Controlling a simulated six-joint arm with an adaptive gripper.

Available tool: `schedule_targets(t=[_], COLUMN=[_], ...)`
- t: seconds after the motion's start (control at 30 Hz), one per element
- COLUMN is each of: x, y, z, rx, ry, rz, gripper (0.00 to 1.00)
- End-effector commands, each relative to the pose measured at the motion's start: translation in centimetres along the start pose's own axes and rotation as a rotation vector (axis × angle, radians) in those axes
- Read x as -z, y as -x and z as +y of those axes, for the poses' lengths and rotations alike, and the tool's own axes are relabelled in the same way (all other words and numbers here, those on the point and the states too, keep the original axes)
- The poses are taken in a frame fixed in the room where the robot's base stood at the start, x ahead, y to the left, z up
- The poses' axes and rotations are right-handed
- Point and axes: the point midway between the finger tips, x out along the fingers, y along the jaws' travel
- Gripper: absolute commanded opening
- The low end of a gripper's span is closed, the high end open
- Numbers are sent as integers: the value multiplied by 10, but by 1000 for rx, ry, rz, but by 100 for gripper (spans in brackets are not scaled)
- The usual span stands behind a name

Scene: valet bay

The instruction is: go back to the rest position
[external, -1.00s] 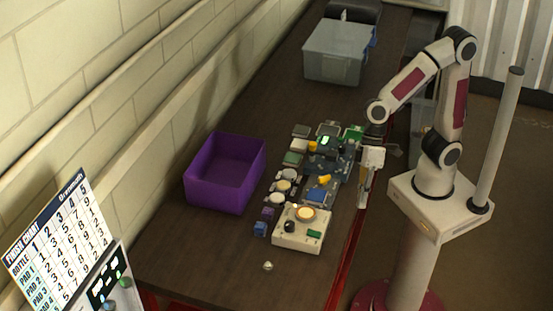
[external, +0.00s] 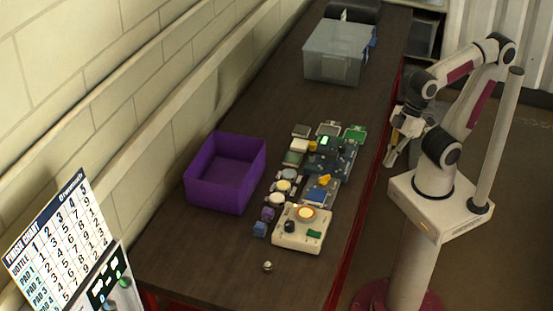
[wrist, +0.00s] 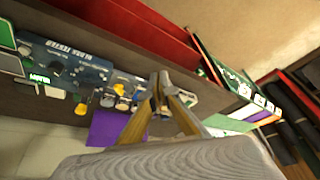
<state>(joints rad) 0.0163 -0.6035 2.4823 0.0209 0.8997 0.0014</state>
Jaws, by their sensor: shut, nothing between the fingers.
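My gripper (external: 391,160) is off the right edge of the table, close to my own base and pointing down. It is shut and empty. In the wrist view its two fingers (wrist: 161,82) come together with nothing held between them. The arm is folded back over its base, clear of everything on the table.
The dark table (external: 270,110) holds a purple bin (external: 225,196), a grey translucent bin (external: 334,68), a cream device with a round lit top (external: 300,238), and several small pads, boards and blocks. A small ball (external: 267,266) lies near the front. A chart (external: 62,240) stands at lower left.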

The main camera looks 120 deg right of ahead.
Motion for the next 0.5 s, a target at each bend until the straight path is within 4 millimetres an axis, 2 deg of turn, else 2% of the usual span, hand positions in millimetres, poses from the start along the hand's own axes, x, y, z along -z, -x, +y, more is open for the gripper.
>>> schedule_targets(t=[0.3,0.5], x=[-3,-2], y=[24,28], z=[2,0], rx=[-12,-9], ry=[27,30], rz=[111,130], gripper=[0,0])
